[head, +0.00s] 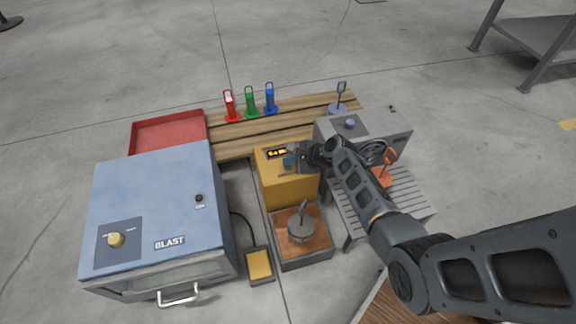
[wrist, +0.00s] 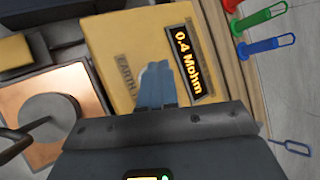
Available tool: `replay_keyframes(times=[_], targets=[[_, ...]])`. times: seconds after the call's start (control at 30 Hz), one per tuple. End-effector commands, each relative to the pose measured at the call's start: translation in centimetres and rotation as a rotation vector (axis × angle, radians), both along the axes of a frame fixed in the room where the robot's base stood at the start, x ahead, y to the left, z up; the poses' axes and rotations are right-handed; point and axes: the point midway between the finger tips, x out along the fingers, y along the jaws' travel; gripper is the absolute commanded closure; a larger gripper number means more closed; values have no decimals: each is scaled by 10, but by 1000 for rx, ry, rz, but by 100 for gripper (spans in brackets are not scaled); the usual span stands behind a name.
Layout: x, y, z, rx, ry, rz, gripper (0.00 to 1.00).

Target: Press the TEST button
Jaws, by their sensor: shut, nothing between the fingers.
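In the wrist view the box (wrist: 125,45) shows an EARTH label (wrist: 126,72) and the display (wrist: 188,60) reads 0.4 Mohm. My gripper (head: 290,161) is shut and empty over the box's top, beside the display. In the wrist view its blue-grey fingertips (wrist: 156,72) point at the top between label and display. I cannot tell whether they touch it. No button marked TEST shows; the fingers and palm hide part of the top.
A copper-topped plate (head: 287,247) with a round grey weight (head: 301,228) sits in front of the box. A blue BLAST cabinet (head: 150,205) stands left. A grey unit (head: 395,128) stands right, under my arm. Red, green and blue clips (head: 250,103) stand behind.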

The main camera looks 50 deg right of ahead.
Motion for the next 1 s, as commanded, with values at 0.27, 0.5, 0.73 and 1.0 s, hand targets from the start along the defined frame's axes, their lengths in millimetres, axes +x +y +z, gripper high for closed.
replay_keyframes(times=[0.27,0.5,0.73,1.0], targets=[[0,0,0,0,0,0,100],[0,0,-3,0,0,0,100],[0,0,-5,0,-1,-1,100],[0,0,-7,0,0,0,100]])
